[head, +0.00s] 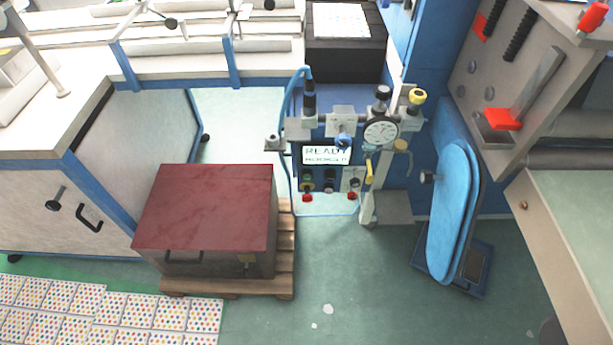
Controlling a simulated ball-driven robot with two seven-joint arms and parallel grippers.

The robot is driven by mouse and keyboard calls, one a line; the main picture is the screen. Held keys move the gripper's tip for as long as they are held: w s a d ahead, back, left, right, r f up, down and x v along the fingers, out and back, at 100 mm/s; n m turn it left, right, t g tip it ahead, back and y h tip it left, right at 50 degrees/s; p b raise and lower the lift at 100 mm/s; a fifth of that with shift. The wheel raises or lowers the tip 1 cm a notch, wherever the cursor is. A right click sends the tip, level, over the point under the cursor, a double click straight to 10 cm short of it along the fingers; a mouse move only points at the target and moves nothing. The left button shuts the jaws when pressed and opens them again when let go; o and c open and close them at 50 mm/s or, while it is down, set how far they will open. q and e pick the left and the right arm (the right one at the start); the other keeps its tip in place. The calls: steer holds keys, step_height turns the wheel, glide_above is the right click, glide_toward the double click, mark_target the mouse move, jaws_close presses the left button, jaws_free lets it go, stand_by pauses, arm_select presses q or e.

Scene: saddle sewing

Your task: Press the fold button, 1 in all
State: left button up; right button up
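A control panel (328,170) stands near the middle of the head view, at the front of a blue machine. Its lit display (326,155) reads "READY" above a second line too small to read surely. Below the display are several small knobs or buttons: a green one (307,175), a dark one (329,178), a red one (308,198) and another red one (351,196). No label is legible, so I cannot tell which is the fold button. Neither of my grippers is in view.
A round gauge (381,132) and valves sit right of the panel. A dark red-topped box (205,207) rests on a wooden pallet (286,250) at left front. A blue padded board (453,212) stands at right. Green floor (350,285) is open before the panel.

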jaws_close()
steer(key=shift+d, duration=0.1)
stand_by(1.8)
